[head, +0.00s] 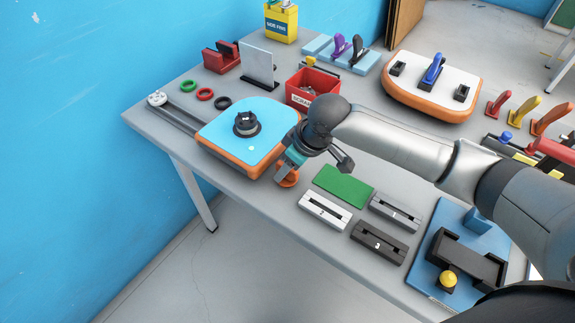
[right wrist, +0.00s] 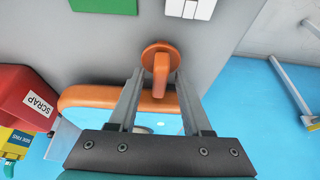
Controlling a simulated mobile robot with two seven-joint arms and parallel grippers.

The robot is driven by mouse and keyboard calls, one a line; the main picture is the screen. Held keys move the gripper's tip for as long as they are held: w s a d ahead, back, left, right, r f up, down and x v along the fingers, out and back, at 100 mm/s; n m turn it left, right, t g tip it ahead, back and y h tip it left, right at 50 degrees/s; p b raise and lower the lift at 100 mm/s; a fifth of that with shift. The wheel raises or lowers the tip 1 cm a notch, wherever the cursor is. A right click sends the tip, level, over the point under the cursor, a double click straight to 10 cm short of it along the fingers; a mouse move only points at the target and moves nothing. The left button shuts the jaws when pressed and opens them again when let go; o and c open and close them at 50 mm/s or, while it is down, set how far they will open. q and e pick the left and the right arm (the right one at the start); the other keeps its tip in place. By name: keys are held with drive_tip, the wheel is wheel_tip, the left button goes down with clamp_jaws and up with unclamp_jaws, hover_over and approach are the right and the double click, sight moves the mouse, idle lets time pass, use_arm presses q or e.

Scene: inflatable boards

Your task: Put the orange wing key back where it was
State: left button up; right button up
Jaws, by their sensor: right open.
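The orange wing key (head: 288,181) stands on the grey table at its front edge, beside the near right corner of the blue-topped orange board (head: 222,116). In the right wrist view the key (right wrist: 160,54) shows a round orange base and an upright grip. My right gripper (head: 285,168) is open above the key; its fingers (right wrist: 158,82) lie on both sides of the grip, with gaps visible. The board carries a black round valve (head: 247,123). My left gripper is not in view.
A green mat (head: 343,186), a white slotted block (head: 325,210) and two dark slotted blocks (head: 395,212) (head: 379,242) lie right of the key. A red SCRAP bin (head: 312,88) stands behind. The table's front edge is close to the key.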

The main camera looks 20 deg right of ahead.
drive_tip(key=p+v, duration=0.3)
drive_tip(key=v, duration=0.9)
drive_tip(key=shift+r, duration=0.15)
